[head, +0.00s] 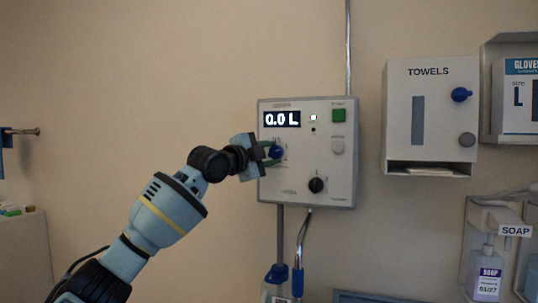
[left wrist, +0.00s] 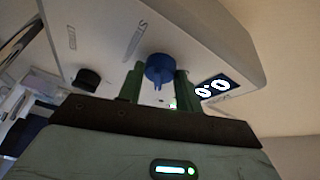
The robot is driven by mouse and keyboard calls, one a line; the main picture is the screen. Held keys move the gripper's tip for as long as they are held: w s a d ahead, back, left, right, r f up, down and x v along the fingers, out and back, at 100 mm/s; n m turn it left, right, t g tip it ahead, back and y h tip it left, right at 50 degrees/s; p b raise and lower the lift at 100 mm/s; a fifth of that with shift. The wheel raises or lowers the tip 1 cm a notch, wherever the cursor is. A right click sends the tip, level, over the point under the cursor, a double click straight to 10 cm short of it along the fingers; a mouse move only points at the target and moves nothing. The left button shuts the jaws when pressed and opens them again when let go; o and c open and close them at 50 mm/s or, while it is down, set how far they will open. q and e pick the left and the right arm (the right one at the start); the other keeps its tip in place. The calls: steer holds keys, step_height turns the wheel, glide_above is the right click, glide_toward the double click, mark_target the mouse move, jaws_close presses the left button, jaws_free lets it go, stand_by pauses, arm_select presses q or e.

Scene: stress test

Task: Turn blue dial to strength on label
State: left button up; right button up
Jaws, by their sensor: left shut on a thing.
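The blue dial (head: 277,152) is on the left of a grey wall-mounted control box (head: 330,175), below a display reading 0.0 L (head: 282,119). My left gripper (head: 270,153) comes in from the left and is shut on the dial. In the left wrist view the dial (left wrist: 160,68) sits between the two green fingers (left wrist: 159,88). The small print around the dial is too small to read. No strength label can be read. My right gripper is not in view.
A towel dispenser (head: 431,90), a glove box (head: 522,95) and a soap bottle (head: 487,280) are at right.

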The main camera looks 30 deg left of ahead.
arm_select(q)
steer(key=shift+f, duration=0.1)
steer(key=o, duration=1)
steer(key=shift+s+a+f, duration=0.1)
steer(key=shift+s+a, duration=0.1)
steer(key=shift+s, duration=1.1)
steer(key=shift+s+a+f, duration=0.1)
steer(key=shift+s+a, duration=0.1)
steer(key=shift+s, duration=1.05)
steer(key=shift+s+a, duration=0.2)
steer(key=shift+s, duration=1.1)
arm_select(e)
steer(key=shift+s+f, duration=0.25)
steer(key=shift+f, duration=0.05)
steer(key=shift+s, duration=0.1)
